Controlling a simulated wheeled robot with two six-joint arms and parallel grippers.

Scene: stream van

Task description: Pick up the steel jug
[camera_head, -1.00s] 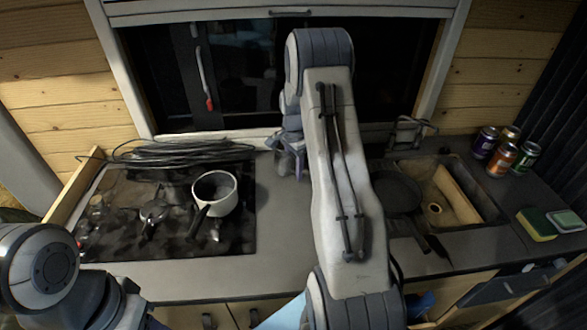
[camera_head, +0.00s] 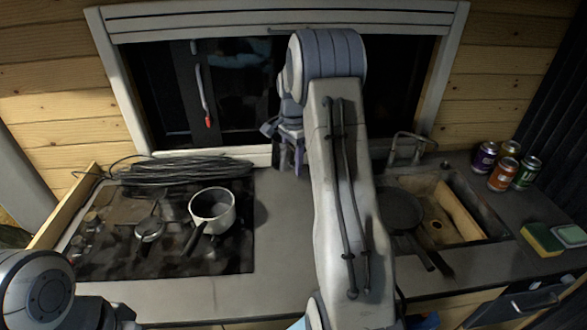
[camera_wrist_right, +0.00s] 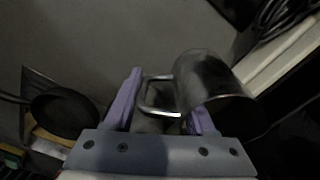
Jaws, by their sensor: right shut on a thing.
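The steel jug (camera_wrist_right: 208,78) shows in the right wrist view as a shiny metal cylinder with a squared loop handle (camera_wrist_right: 158,96). My right gripper (camera_wrist_right: 163,98) is shut on the jug by its handle, with one purple finger on either side of it. The jug's body lies to the right of the handle, tilted in this view. In the head view my right gripper (camera_head: 287,152) hangs in front of the window's lower frame, above the back of the counter. The jug cannot be made out there behind my arm. My left arm shows at the lower left, but its gripper is out of view.
A white saucepan (camera_head: 212,208) stands on the dark hob (camera_head: 170,255), with coiled cable (camera_head: 180,170) behind. A dark frying pan (camera_head: 398,210) lies by the sink (camera_head: 462,212). Several cans (camera_head: 503,173) and a sponge (camera_head: 541,240) are at the right. The counter between hob and my arm is clear.

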